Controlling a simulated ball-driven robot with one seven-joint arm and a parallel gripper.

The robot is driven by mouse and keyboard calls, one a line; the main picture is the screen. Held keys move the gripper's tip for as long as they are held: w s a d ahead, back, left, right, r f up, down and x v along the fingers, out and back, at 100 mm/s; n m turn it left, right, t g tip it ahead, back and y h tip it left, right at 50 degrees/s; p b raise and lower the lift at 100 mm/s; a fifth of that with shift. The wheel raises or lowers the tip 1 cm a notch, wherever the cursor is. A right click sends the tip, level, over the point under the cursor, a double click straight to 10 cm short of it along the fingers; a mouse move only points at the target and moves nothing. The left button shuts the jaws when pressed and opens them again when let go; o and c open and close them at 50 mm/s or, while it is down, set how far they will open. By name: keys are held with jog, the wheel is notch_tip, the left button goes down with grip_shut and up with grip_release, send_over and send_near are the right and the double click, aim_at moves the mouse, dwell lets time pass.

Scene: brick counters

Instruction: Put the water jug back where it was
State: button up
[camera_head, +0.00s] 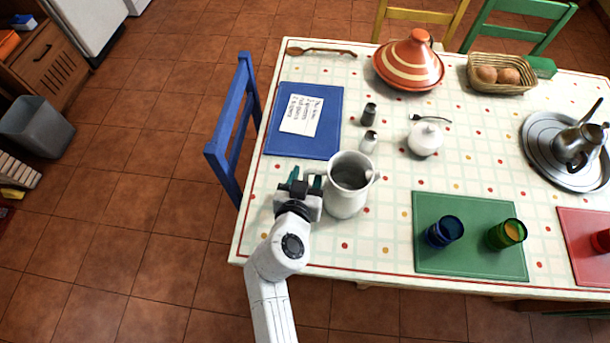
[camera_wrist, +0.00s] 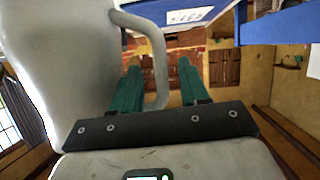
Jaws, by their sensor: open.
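The water jug (camera_head: 345,201) is pale grey-white and stands upright on the table, near its left front part. My gripper (camera_head: 305,180) is just left of the jug, with its green fingers apart. In the wrist view the jug's body (camera_wrist: 62,62) fills the left side, and its curved handle (camera_wrist: 158,50) comes down in line with the gap between my open fingers (camera_wrist: 160,66). I cannot tell whether a finger touches the handle or jug.
A blue mat with a note (camera_head: 301,114) lies behind my gripper. Salt and pepper shakers (camera_head: 369,141) and a white sugar bowl (camera_head: 425,139) stand behind the jug. A green mat (camera_head: 463,262) with two cups lies to the right. A blue chair (camera_head: 232,130) stands at the left edge.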

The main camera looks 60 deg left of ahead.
jog(key=v, duration=1.2)
jog(key=shift+b, duration=0.35)
jog(key=w+d+f+m+g+h, duration=0.1)
jog(key=w+d+f+m+h, duration=0.2)
jog(key=d, duration=0.6)
jog(key=w+d+f+m+h, duration=0.1)
jog(key=w+d+h, duration=0.3)
jog(key=d, duration=0.6)
jog(key=w+d+f+m+g+h, duration=0.1)
jog(key=w+d+f+m+h, duration=0.1)
jog(key=w+d, duration=0.5)
jog(key=s+d+f+m+g, duration=0.1)
jog(key=s+d+m+g, duration=0.1)
jog(key=s+d, duration=0.6)
jog(key=s+d+f+m+g, duration=0.1)
jog(key=s+d+g, duration=0.3)
jog(key=s+d, duration=0.4)
jog(key=d+m, duration=0.1)
jog(key=d, duration=0.5)
jog(key=shift+s+d+g+h, duration=0.2)
jog(key=shift+s+g+h, duration=0.1)
jog(key=shift+g, duration=0.1)
